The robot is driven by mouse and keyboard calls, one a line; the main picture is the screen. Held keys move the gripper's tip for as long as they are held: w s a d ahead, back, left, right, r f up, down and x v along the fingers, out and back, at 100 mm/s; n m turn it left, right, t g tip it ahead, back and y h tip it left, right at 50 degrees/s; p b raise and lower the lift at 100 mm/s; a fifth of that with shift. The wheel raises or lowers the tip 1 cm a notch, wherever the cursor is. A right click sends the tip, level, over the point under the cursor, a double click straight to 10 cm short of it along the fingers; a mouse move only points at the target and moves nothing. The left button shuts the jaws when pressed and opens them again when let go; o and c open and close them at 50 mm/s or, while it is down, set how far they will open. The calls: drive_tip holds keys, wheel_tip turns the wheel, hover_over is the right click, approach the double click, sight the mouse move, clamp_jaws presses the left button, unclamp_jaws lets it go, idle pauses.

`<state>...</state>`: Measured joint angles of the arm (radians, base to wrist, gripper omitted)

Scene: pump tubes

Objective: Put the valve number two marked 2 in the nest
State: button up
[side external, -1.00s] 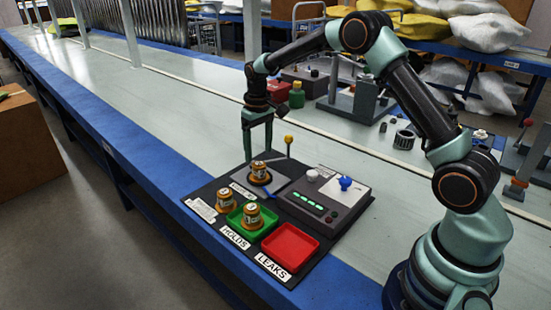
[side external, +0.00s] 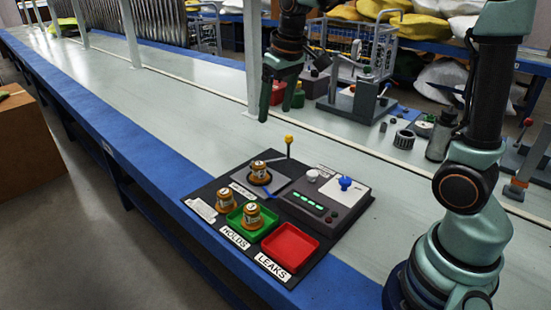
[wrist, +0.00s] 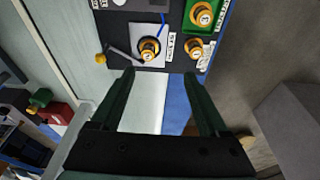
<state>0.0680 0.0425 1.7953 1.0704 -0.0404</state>
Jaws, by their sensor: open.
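A second valve (side external: 252,217) stands in the green HOLDS tray (side external: 236,226). A third valve (side external: 225,201) stands on the black mat to the left of that tray. My gripper (side external: 278,106) is open and empty, high above the bench behind the mat. In the wrist view its fingertips (wrist: 159,73) point toward the nest valve, apart from it.
A lever with a yellow knob (side external: 289,139) rises beside the nest. A grey test box (side external: 327,203) with a blue knob (side external: 345,184) stands to its right. The red LEAKS tray (side external: 290,249) is empty. The bench left of the mat is clear.

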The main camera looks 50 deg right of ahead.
drive_tip(key=s+a+t, duration=0.3)
drive_tip(key=s, duration=1)
drive_tip(key=shift+s+f, duration=0.3)
